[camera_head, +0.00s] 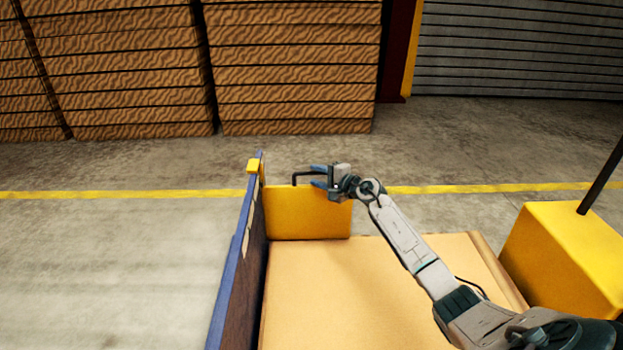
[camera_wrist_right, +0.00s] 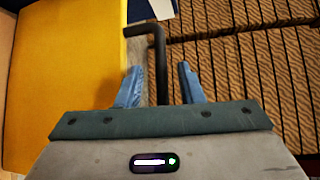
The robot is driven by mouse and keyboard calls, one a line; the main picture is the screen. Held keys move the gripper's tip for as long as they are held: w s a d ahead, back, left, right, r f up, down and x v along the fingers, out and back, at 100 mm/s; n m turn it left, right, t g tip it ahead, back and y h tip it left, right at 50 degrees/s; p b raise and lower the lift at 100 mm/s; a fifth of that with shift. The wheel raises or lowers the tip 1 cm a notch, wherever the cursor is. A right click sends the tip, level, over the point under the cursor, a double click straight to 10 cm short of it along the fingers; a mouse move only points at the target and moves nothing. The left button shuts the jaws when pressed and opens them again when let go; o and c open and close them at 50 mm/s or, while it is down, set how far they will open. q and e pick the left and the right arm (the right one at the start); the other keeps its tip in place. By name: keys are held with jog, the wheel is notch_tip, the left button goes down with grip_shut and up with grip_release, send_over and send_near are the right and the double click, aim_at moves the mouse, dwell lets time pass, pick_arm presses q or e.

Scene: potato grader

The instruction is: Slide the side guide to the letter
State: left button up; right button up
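The side guide looks to be the upright yellow plate (camera_head: 300,222) standing at the far end of the tan bed, its left edge by the blue side wall (camera_head: 235,262). A black bent handle (camera_head: 295,178) rises above the plate; it also shows in the right wrist view (camera_wrist_right: 158,62). My right gripper (camera_head: 319,176) is at the handle, its blue fingers apart. In the wrist view the handle runs between the fingertips (camera_wrist_right: 160,84), with a gap visible on each side. Small pale plates (camera_head: 247,235) sit along the wall; no letter is readable. My left gripper is out of view.
The tan bed (camera_head: 340,300) is bare. A small yellow block (camera_head: 253,166) tops the blue wall's far end. A yellow box (camera_head: 565,255) with a dark post stands at right. Stacked wooden crates (camera_head: 295,70) stand behind, beyond open floor.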

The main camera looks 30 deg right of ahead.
jog(key=shift+b+x, duration=0.4)
jog(key=shift+x, duration=1.05)
grip_shut()
